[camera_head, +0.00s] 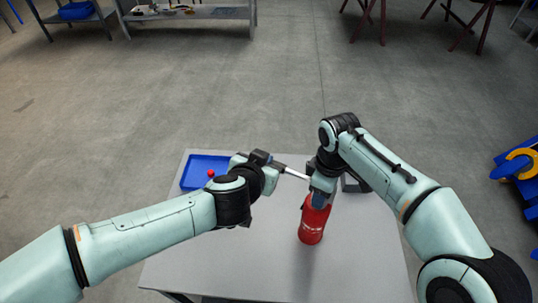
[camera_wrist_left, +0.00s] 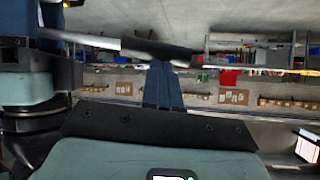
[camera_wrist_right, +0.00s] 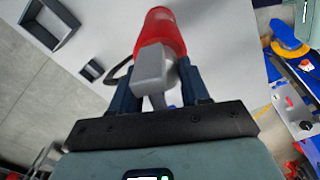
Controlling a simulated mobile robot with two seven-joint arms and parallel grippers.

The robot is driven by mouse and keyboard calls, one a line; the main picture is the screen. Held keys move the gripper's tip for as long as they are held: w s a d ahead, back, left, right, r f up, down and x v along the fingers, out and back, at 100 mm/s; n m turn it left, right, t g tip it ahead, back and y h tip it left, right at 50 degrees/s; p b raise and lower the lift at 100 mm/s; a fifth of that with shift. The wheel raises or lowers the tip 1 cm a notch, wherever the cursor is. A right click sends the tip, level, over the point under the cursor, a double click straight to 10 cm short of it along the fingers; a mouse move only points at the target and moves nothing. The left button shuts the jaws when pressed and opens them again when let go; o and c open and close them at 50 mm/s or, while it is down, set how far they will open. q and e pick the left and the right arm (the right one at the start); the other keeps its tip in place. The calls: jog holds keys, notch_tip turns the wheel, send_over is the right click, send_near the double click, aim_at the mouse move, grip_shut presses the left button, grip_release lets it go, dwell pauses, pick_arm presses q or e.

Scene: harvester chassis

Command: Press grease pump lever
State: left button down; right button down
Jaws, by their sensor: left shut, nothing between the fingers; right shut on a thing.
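The grease pump has a red cylinder (camera_head: 312,224) standing about upright over the table; it also shows in the right wrist view (camera_wrist_right: 161,32). My right gripper (camera_wrist_right: 160,88) is shut on the pump's grey head (camera_wrist_right: 152,66). Its fingers are mostly hidden by the arm in the head view. The silver lever (camera_head: 296,173) sticks out to the left from the pump. My left gripper (camera_wrist_left: 161,66) is shut and empty, its blue fingers together at the lever's dark grip (camera_wrist_left: 160,48). I cannot tell whether they touch it.
A blue tray (camera_head: 192,179) with a red ball (camera_head: 211,173) sits at the table's back left. A dark open frame (camera_wrist_right: 50,24) lies on the table beside the pump. The grey table (camera_head: 365,265) is clear at front. Blue and yellow equipment (camera_head: 520,163) stands off the right side.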

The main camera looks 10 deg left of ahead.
jog(key=shift+f, duration=0.15)
pick_arm(q)
notch_tip(320, 180, down, 7)
jog(key=a, duration=0.1)
jog(key=shift+r+n+h, duration=0.15)
jog(key=shift+n+h, duration=0.25)
pick_arm(e)
jog(key=shift+s, duration=0.1)
pick_arm(q)
jog(key=shift+a, duration=0.15)
jog(key=s+a+r, duration=0.3)
jog(key=s+r, duration=0.5)
jog(key=r, duration=0.2)
jog(key=shift+s+a, duration=0.15)
jog(key=shift+s, duration=0.1)
pick_arm(e)
jog(key=shift+d, duration=0.1)
pick_arm(q)
jog(key=shift+r, duration=0.1)
dwell(0.3)
